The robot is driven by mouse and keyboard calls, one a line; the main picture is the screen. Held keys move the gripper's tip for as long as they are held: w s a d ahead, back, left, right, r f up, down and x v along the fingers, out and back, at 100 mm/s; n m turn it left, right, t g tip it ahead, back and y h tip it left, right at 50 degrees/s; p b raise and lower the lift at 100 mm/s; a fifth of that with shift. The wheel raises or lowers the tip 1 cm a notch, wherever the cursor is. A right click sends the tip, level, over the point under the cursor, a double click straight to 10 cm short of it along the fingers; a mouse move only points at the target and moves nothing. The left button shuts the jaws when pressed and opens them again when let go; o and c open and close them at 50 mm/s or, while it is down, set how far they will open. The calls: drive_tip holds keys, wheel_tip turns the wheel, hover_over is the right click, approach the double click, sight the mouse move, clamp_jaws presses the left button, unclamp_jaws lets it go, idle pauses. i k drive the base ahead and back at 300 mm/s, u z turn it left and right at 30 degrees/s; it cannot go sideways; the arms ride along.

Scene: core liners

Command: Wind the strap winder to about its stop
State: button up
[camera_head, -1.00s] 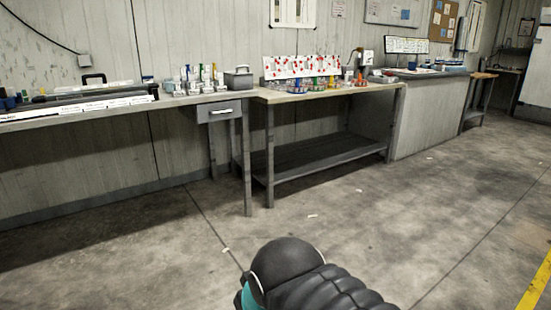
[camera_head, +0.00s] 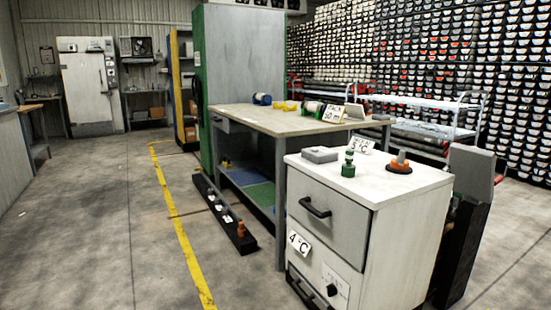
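I cannot pick out the strap winder for certain in the head view. On top of a white cabinet (camera_head: 370,229) at the right stand a green knobbed piece (camera_head: 348,165) and an orange piece on a dark round base (camera_head: 399,163). I cannot tell whether either belongs to a winder. My gripper is not in view.
A workbench (camera_head: 262,118) behind the cabinet holds blue and yellow items. A long black rail (camera_head: 225,214) lies on the floor beside it. A white cart (camera_head: 420,104) stands before racks of core trays (camera_head: 440,60). The floor (camera_head: 100,220) at left is open.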

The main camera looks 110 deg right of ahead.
sight(401, 157)
drive_tip(key=z, duration=4.65)
drive_tip(key=i, duration=1.7)
drive_tip(key=u, duration=0.05)
drive_tip(key=k, duration=0.55)
drive_tip(key=z, duration=1)
drive_tip(key=i, duration=0.55)
drive_tip(key=u, duration=1.1)
